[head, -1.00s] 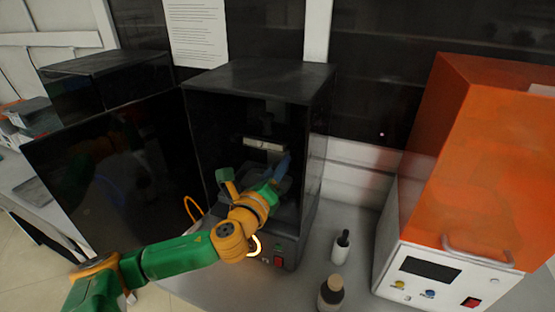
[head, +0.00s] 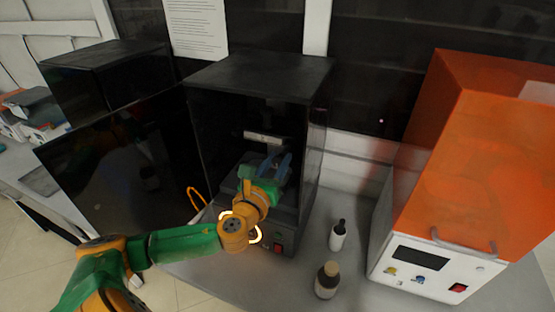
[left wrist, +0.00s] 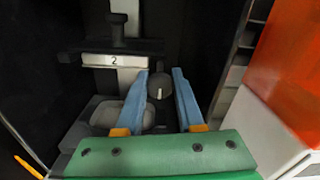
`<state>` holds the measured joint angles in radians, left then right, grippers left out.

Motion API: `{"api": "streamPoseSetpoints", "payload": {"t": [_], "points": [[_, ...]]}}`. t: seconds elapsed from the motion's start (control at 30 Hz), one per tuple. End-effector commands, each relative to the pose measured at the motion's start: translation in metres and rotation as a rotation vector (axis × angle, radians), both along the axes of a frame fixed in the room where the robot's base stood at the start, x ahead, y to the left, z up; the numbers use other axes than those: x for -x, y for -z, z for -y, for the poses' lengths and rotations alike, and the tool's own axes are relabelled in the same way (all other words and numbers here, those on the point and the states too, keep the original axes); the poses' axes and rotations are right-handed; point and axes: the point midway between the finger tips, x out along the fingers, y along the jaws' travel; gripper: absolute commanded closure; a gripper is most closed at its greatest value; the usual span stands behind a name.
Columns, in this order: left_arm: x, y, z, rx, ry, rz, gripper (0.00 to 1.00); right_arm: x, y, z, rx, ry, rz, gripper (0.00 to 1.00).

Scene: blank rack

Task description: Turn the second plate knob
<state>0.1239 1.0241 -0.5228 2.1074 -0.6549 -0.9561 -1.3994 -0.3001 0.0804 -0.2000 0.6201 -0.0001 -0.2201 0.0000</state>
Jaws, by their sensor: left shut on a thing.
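The black cabinet (head: 262,78) stands open at the middle of the bench. Inside it, a white label strip with a "2" (left wrist: 114,60) shows in the left wrist view; the strip also shows in the head view (head: 262,138). A dark round knob (left wrist: 160,88) with a pale mark sits below and to the right of the strip. In the head view my left gripper (head: 277,163) reaches into the cabinet and hides the knob. My right gripper is out of view.
An open dark door (head: 120,165) stands to the left of the cabinet. Two small bottles, one nearer (head: 327,281) and one farther (head: 338,236), stand right of it. An orange-lidded machine (head: 480,160) fills the right side.

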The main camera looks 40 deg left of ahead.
Motion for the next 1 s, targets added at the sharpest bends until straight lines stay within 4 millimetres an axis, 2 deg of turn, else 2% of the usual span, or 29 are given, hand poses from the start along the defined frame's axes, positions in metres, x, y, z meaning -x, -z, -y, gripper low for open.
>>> {"api": "streamPoseSetpoints", "payload": {"t": [0.4,0.43,0.5,0.53,0.83,1.0], "points": [[0.000,-0.002,0.000,-0.007,-0.002,0.003,1.00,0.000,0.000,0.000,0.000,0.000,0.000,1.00],[0.000,-0.002,0.000,-0.007,-0.002,0.003,0.58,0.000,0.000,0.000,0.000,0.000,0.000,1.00],[0.000,-0.002,0.000,-0.007,-0.002,0.002,0.39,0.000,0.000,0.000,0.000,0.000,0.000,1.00],[0.000,-0.001,0.000,-0.007,-0.001,0.002,0.34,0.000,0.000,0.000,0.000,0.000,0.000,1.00],[0.001,0.000,0.000,-0.006,0.000,0.000,0.34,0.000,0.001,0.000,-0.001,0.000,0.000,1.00],[0.025,0.004,0.007,-0.007,0.003,-0.003,0.34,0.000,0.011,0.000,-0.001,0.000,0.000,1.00]]}}
